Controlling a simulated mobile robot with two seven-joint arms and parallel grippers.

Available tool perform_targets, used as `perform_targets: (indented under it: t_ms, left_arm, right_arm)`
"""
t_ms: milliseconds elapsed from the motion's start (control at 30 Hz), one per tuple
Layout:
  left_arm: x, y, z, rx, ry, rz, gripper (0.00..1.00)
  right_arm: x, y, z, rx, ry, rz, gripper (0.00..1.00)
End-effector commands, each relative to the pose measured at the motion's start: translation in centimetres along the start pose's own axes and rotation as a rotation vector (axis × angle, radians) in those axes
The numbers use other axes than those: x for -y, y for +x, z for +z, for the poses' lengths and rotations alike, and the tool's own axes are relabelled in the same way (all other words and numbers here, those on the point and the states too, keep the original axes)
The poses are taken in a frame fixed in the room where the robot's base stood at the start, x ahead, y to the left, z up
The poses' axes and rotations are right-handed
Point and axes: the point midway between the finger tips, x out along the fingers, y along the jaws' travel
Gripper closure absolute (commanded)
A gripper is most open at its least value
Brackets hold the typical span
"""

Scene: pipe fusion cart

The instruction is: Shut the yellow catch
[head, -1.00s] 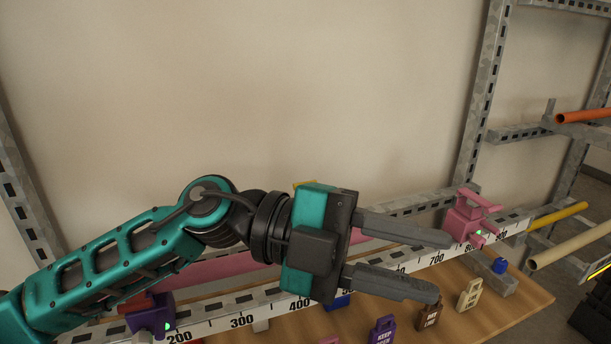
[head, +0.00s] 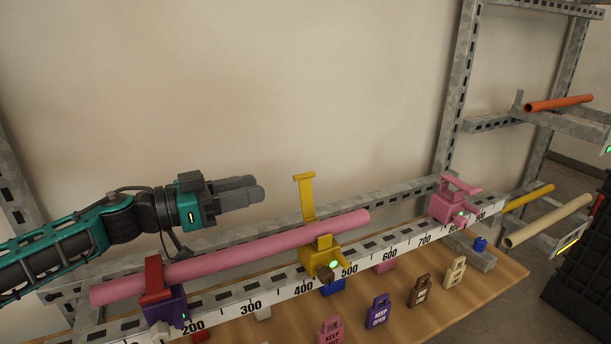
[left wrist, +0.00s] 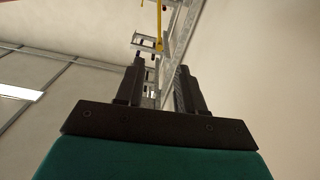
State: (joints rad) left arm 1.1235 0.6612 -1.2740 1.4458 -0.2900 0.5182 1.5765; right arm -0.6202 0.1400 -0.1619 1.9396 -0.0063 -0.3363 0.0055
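The yellow catch (head: 306,198) stands upright, swung open, above its yellow clamp body (head: 318,257) on the ruler rail near the 400 to 500 marks. A green light shows on the body. A pink pipe (head: 240,253) lies through the clamp. My left gripper (head: 255,188) is left of the catch, above the pipe and apart from both, pointing right. Its fingers look open and empty in the left wrist view (left wrist: 160,88). A yellow piece of the catch (left wrist: 159,18) shows beyond the fingertips there. My right gripper is not in view.
A red-and-purple clamp (head: 160,297) is shut over the pipe's left end. A pink clamp (head: 453,203) stands farther right on the rail (head: 228,311). Several tags (head: 420,290) stand on the wooden board in front. The wall space above is clear.

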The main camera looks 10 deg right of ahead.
Motion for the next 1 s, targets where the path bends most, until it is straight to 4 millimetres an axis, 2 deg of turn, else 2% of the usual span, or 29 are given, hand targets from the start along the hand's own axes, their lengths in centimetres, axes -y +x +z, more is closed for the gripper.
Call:
perform_targets:
  t_ms: [300,500,700,1000]
  left_arm:
    - [-0.2,6.6,-0.1,-0.002,0.005,0.004,0.62]
    - [-0.1,9.7,0.0,0.000,0.004,0.003,0.62]
    - [-0.1,11.3,0.0,0.000,0.005,0.002,0.62]
    - [-0.1,11.6,-0.1,0.000,0.006,0.002,0.62]
  right_arm:
    - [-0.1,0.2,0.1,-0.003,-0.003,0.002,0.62]
    - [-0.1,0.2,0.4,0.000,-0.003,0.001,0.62]
    - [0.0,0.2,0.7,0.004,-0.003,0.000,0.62]
    - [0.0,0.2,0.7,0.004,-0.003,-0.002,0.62]
